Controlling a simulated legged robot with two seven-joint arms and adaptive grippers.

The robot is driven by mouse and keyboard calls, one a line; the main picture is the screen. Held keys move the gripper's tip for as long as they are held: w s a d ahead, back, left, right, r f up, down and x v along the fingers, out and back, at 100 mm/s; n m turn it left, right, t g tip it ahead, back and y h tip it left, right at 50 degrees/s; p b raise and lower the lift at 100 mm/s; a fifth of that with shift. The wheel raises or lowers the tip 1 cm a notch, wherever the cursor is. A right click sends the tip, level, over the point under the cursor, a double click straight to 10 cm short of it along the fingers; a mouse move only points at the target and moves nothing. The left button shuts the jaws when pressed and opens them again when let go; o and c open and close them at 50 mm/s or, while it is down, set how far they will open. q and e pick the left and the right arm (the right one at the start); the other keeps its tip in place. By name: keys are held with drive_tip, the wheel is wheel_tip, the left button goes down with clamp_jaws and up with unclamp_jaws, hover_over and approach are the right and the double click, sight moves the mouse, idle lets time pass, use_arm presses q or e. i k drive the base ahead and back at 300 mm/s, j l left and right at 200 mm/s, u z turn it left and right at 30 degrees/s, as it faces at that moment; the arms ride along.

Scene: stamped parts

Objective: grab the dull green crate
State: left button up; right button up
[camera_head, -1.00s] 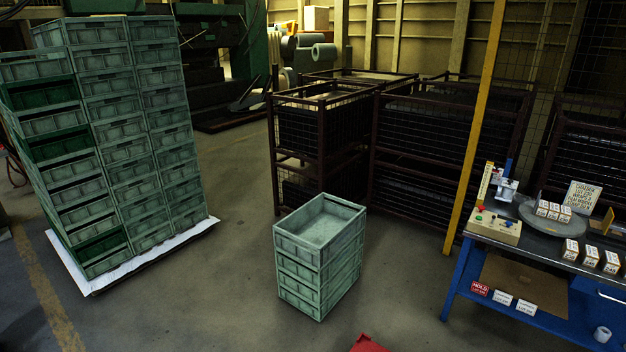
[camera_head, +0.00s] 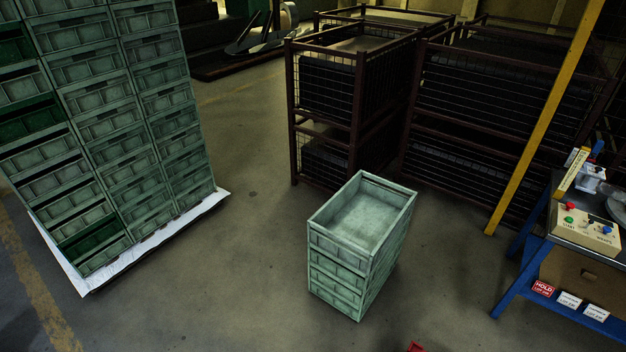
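A short stack of dull green crates (camera_head: 338,268) stands on the floor, a little right of the middle of the head view. The top crate (camera_head: 365,213) is open and looks empty inside. A tall block of similar green crates (camera_head: 110,120) stands at the left on a white sheet or pallet (camera_head: 150,245); a few of those crates are darker green. Neither of my grippers shows in this view.
Dark wire-mesh cages (camera_head: 350,100) stand behind the short stack. A slanted yellow post (camera_head: 545,120) and a blue workbench (camera_head: 540,262) with a button box (camera_head: 585,228) are at the right. Bare floor (camera_head: 225,290) lies between the stacks. A small red thing shows at the bottom edge.

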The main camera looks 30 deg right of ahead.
sight(358, 224)
drive_tip(key=i+j+z, duration=0.1)
drive_tip(key=i+z, duration=0.25)
drive_tip(key=i, duration=0.2)
drive_tip(key=i+j+z, duration=0.25)
drive_tip(key=i+z, duration=0.15)
drive_tip(key=i, duration=0.1)
